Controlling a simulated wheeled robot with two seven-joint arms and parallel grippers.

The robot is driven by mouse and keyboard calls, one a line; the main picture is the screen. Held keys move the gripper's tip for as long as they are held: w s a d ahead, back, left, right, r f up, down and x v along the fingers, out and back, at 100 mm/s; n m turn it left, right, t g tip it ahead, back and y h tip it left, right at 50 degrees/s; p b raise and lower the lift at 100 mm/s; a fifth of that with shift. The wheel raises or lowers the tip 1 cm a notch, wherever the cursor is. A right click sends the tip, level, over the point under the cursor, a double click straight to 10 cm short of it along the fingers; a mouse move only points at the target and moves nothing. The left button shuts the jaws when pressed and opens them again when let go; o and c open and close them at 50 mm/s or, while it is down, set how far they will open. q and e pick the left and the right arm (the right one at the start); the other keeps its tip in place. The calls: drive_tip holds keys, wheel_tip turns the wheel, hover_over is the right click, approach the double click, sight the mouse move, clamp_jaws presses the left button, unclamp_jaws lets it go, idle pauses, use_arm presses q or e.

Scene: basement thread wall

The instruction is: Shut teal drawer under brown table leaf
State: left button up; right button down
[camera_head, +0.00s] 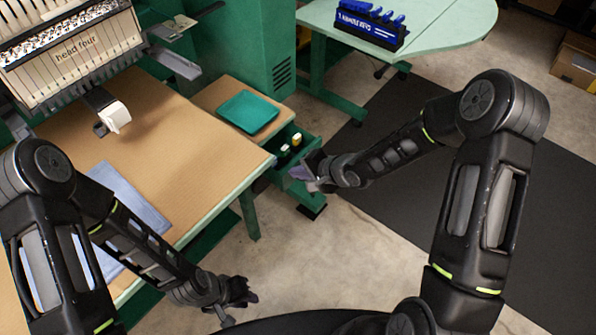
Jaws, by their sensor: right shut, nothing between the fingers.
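The teal drawer (290,161) sits under the small brown table leaf (212,96) and is pulled partly out. Small spools or bottles with pale and yellow tops (284,150) stand inside it. My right gripper (306,176) is shut and empty, right at the drawer's front end; I cannot tell whether it touches it. The gripper hides part of the drawer front. My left gripper (248,293) is low in the middle, beyond the front edge of the large table and far from the drawer; its fingers are too dark to read.
A teal tray (248,111) lies on the leaf. The large brown table (190,150) holds an embroidery machine head (75,55) and blue cloth (130,200). A pale green table (440,30) with a blue rack (370,24) stands behind. Floor right of the drawer is clear.

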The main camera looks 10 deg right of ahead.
sight(276, 159)
idle(0.3)
